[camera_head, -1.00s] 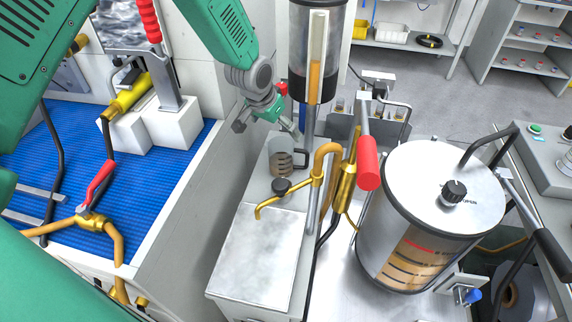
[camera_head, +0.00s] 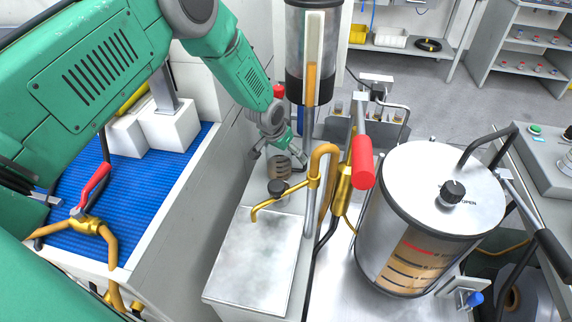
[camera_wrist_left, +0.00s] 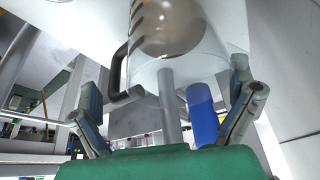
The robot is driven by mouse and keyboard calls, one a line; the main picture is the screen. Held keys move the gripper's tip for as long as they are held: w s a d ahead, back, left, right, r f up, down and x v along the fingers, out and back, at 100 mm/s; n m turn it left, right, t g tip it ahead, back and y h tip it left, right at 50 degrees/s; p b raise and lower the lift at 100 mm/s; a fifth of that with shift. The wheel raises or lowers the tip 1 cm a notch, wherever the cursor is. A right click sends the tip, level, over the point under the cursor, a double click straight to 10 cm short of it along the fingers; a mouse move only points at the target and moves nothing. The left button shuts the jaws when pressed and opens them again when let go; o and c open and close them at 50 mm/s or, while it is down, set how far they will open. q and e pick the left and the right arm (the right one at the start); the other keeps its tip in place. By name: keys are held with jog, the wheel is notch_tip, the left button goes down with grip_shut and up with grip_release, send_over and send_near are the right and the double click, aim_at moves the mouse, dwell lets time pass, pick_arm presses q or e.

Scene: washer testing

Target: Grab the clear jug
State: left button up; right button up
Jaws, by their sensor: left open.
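The clear jug (camera_head: 282,172) stands on the narrow grey counter, beneath the tall clear cylinder and behind the brass tap. It has dark marks on its side. No contact is visible. My right gripper is not in view.
The brass tap (camera_head: 322,160) and a red-handled lever (camera_head: 362,165) stand close to the right of the jug. A steel drum (camera_head: 425,225) is further right. A tall clear cylinder (camera_head: 302,85) stands just behind. A bare metal plate (camera_head: 255,255) lies in front.

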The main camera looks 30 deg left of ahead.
pick_arm(q)
jog(key=shift+s+a, duration=0.1)
jog(key=shift+a, duration=0.25)
jog(key=shift+c, duration=0.5)
jog(key=shift+a+f, duration=0.15)
jog(key=shift+a, duration=0.25)
jog(key=c, duration=1.8)
jog(key=shift+d, duration=0.45)
jog(key=shift+d+r, duration=0.25)
jog(key=shift+r, duration=0.05)
